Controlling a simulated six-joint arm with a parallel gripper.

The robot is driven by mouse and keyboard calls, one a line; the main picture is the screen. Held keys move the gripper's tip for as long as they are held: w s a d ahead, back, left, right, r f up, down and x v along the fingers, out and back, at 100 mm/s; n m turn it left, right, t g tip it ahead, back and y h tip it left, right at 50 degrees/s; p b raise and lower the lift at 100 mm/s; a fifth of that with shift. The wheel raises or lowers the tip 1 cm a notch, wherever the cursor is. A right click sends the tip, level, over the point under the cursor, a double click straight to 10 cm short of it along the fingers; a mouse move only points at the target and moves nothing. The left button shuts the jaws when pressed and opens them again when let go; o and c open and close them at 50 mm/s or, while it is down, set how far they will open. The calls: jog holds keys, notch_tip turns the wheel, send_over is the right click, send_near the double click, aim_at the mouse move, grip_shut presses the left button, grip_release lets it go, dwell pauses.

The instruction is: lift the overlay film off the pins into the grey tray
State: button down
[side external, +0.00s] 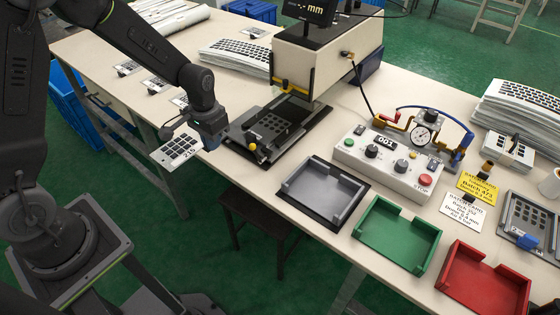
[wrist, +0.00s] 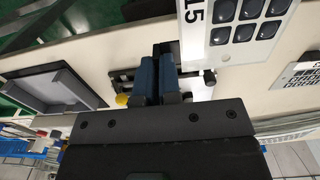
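The overlay film (side external: 178,150) is a white sheet with dark keys and the number 215. It is in the air near the bench's front edge, left of the press fixture. The pins cannot be made out.
The fixture plate (side external: 240,127) with a yellow knob lies below the press head (side external: 318,62). A control box (side external: 385,163) with a gauge stands behind the grey tray. Green (side external: 395,258) and red (side external: 475,297) trays stand to its right. More films (side external: 155,84) lie at left.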

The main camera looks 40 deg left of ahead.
jog(key=shift+r, duration=0.1)
notch_tip(320, 180, up, 8)
jog(key=w+d+m, duration=0.4)
jog(key=d+m, duration=0.2)
jog(key=d, duration=0.4)
jog(key=d+m, duration=1.2)
jog(key=d, duration=1)
jog(key=shift+s+f, duration=0.15)
jog(key=shift+f, duration=1.25)
jog(key=shift+s+f, duration=0.15)
jog(key=shift+f, duration=1.25)
